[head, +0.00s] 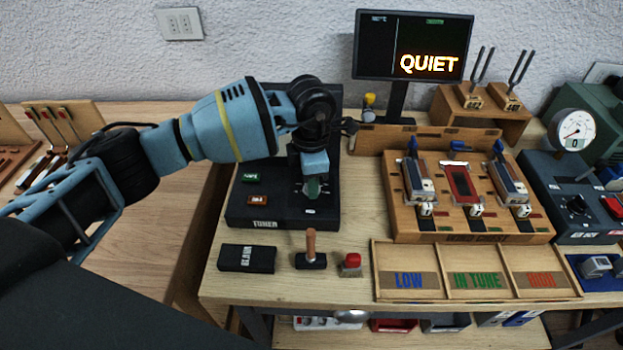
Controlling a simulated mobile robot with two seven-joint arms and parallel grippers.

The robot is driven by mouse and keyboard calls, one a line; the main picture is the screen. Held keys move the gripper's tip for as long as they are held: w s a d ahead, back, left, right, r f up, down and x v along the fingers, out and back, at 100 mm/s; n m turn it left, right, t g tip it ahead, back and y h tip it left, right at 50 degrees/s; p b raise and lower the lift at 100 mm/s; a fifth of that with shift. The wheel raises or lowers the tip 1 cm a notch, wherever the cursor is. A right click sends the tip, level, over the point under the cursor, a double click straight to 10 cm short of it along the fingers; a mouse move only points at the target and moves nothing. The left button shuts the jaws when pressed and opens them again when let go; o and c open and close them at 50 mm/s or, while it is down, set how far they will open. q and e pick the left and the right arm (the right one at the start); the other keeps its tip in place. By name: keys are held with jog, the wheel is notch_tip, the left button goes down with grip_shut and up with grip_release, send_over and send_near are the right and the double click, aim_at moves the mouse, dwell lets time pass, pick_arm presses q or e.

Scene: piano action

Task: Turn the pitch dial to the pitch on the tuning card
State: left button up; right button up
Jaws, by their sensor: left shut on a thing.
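The black tuner box (268,212) stands at the left end of the bench, with a small green display and a small orange-red one on its face. My left gripper (313,187) points down at the right part of the tuner face, where white scale marks show around its fingertips. It is shut on the pitch dial there, and its fingers hide nearly all of the dial, so the dial's setting cannot be read. I cannot make out a tuning card for certain. My right gripper is not in view.
A monitor (413,45) reads QUIET. A black box (247,258), a wooden-handled tool (311,248) and a red-topped button (351,263) lie in front of the tuner.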

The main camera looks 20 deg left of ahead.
pick_arm(q)
jog(key=m, duration=0.3)
jog(key=shift+m+b, duration=0.3)
jog(key=shift+b, duration=0.05)
jog(key=shift+m, duration=1.3)
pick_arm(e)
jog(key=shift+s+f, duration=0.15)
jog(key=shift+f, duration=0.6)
pick_arm(q)
jog(key=shift+b, duration=0.3)
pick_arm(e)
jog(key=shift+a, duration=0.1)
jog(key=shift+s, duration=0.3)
pick_arm(q)
jog(key=o, duration=1)
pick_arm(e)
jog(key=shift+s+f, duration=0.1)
pick_arm(q)
notch_tip(320, 180, up, 7)
jog(key=shift+w+f, duration=0.1)
jog(key=shift+f, duration=0.1)
jog(key=shift+r, duration=0.65)
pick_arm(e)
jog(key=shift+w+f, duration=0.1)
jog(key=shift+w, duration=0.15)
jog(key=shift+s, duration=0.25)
